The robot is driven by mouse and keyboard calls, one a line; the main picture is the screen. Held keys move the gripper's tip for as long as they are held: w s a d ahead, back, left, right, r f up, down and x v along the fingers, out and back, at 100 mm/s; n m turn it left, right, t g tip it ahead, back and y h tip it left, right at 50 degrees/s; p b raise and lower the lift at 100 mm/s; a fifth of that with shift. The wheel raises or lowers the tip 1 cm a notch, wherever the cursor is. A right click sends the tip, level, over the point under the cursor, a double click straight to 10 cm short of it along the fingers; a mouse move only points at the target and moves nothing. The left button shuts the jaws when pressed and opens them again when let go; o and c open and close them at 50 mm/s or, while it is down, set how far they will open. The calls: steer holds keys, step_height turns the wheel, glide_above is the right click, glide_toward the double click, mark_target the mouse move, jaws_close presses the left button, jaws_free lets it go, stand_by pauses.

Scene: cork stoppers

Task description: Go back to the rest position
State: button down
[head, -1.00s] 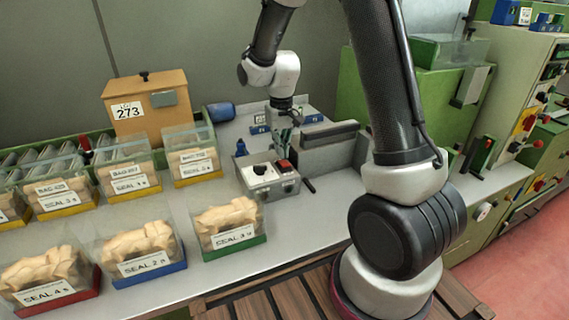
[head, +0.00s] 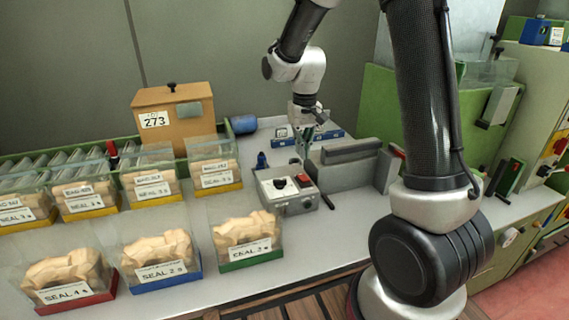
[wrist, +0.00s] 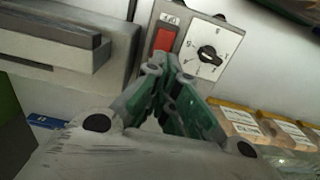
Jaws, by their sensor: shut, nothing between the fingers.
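My gripper (head: 303,146) hangs from my arm above the back of the bench in the head view, close to the grey control box and the grey press. In the wrist view its green-padded fingers (wrist: 168,66) are shut together with nothing between them. Behind the fingertips, the wrist view shows the control box with a red switch (wrist: 165,38) and a black knob (wrist: 207,54) on a white dial. The control box (head: 285,190) also shows in the head view. I cannot tell the exact gap between the fingertips and the box.
Clear bins of corks labelled SEAL, such as the green-based one (head: 247,240), stand at the front left. A wooden box marked 273 (head: 172,125) stands behind. The grey press (head: 350,160) is right of the control box. A blue cylinder (head: 242,124) lies at the back.

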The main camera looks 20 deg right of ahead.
steer(key=shift+s+f, duration=0.1)
steer(key=shift+s, duration=0.2)
steer(key=s+d+r+t, duration=0.1)
steer(key=s+d+r, duration=0.1)
steer(key=s+r, duration=0.3)
steer(key=s+d+r+t, duration=0.2)
steer(key=s+r, duration=0.3)
steer(key=s, duration=0.6)
steer(key=s+d+r+t, duration=0.1)
steer(key=s+d+r, duration=0.2)
steer(key=s, duration=0.6)
step_height(320, 180, up, 3)
steer(key=shift+f, duration=0.2)
